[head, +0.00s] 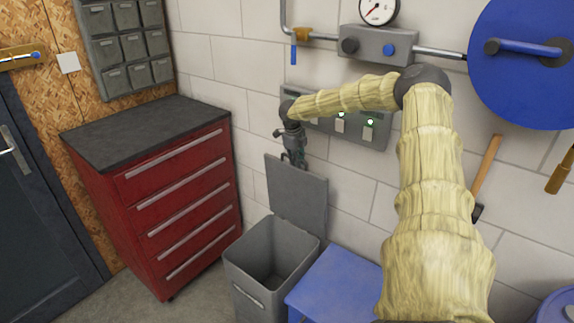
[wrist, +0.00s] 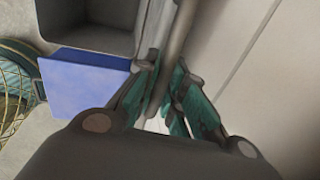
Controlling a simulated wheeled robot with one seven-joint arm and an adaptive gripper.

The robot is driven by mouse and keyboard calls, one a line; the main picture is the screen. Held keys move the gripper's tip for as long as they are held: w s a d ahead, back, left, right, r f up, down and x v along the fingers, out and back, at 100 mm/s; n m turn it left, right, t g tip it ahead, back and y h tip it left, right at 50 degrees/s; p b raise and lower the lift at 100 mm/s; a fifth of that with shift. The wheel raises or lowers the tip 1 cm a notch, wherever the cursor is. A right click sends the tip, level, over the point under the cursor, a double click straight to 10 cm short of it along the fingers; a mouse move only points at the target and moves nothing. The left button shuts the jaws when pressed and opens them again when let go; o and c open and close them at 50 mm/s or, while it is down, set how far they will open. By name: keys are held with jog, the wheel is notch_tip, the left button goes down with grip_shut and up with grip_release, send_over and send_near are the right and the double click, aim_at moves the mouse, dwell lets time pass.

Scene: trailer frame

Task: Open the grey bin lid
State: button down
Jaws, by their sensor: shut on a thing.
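The grey bin (head: 245,272) stands on the floor against the wall, with its dark inside showing. Its grey lid (head: 298,198) is upright at the back of the bin, near the wall. My gripper (head: 294,161) points down and is shut on the lid's top edge. In the wrist view the lid (wrist: 183,35) is seen nearly edge-on between the green fingers of my gripper (wrist: 165,95). The open bin (wrist: 88,45) shows at the upper left of that view. The fingers hide part of the lid's edge.
A red drawer cabinet (head: 165,205) stands left of the bin. A blue stool or table (head: 338,284) is close on its right. A panel with green lights (head: 370,130) is on the wall behind my gripper. In the wrist view a round basket (wrist: 15,95) is at the left.

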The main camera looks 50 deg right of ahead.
jog(key=shift+w+d, duration=0.15)
jog(key=shift+d, duration=1.3)
jog(key=c, duration=1.5)
grip_release()
jog(key=shift+r, duration=0.1)
jog(key=r, duration=0.4)
jog(key=a+r, duration=0.1)
jog(key=r, duration=0.3)
jog(key=a+r, duration=0.1)
jog(key=r, duration=0.3)
jog(key=shift+a, duration=0.25)
jog(key=shift+f, duration=0.15)
